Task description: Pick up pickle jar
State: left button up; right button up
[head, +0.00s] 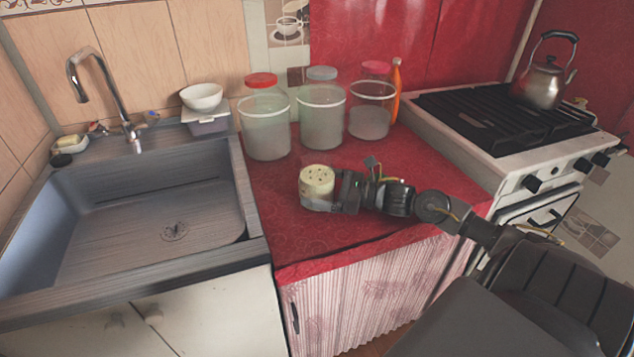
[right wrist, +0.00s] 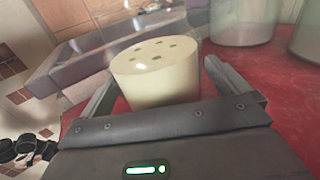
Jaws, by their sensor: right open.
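A small squat jar (head: 317,186) with a cream body and a cream top with dark spots stands upright on the red counter (head: 290,232); it looks like the pickle jar, but I see no label. In the right wrist view the jar (right wrist: 156,75) sits between the two fingers of my right gripper (right wrist: 160,95). My right gripper (head: 333,190) is open, reaching the jar from the right in the head view. I cannot tell whether either finger touches it. Part of the jar's lower side is hidden by the gripper. My left gripper is not in view.
Three large glass jars with red (head: 265,125), grey (head: 321,115) and pink (head: 371,105) lids stand behind it. An orange bottle (head: 396,92) is beside them. A sink (head: 165,200) lies left; a stove (head: 500,120) with a kettle (head: 541,84) is right. The counter's front is clear.

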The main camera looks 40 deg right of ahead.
jog(key=shift+w+a, duration=0.15)
jog(key=shift+w, duration=0.1)
jog(key=c, duration=1.4)
jog(key=shift+r, duration=0.1)
jog(key=shift+c, duration=1.4)
jog(key=shift+r, duration=0.1)
